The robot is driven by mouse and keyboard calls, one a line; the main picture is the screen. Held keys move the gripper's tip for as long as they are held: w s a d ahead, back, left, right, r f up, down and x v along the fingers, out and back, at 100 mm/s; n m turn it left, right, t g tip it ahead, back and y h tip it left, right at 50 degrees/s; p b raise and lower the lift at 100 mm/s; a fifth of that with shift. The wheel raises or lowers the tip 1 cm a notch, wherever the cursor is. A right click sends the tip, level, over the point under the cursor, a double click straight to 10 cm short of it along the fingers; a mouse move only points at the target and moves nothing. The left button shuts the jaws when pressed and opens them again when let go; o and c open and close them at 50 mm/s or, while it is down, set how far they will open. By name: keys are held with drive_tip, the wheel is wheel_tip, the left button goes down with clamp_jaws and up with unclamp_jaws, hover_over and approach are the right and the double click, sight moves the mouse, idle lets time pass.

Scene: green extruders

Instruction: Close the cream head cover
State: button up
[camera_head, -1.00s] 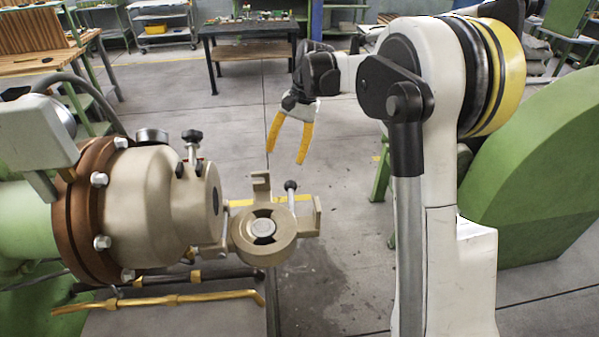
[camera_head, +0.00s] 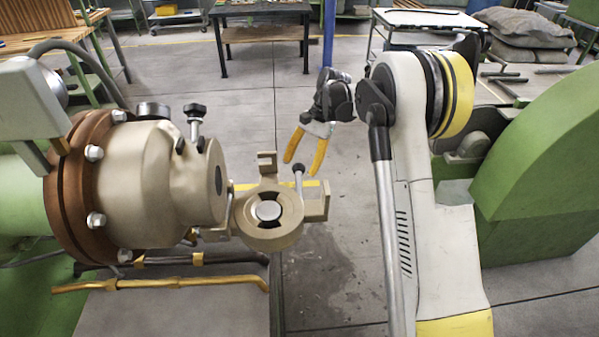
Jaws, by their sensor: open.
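The cream head cover (camera_head: 254,232) hangs swung out on its hinge, to the right of the cream extruder head (camera_head: 152,172). It is round, with a grey disc at its centre and several lugs on its rim. A lever with a black ball knob (camera_head: 298,169) stands up on its right side. My gripper (camera_head: 305,159) has two yellow-orange fingers, spread open and empty. In the picture the fingers point down, just above the knob and the upper right of the cover. I cannot tell how much depth lies between them.
A brown flange with bolts (camera_head: 84,187) joins the head to the green barrel (camera_head: 25,205). A brass pipe (camera_head: 160,284) runs below the head. A green machine guard (camera_head: 545,160) stands at the right. Grey floor is open behind the cover.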

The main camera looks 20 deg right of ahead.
drive_tip(key=shift+s+a+f, duration=0.1)
drive_tip(key=shift+a+f, duration=0.15)
drive_tip(key=shift+f, duration=0.35)
clamp_jaws()
drive_tip(key=shift+r, duration=0.1)
drive_tip(key=shift+r, duration=0.1)
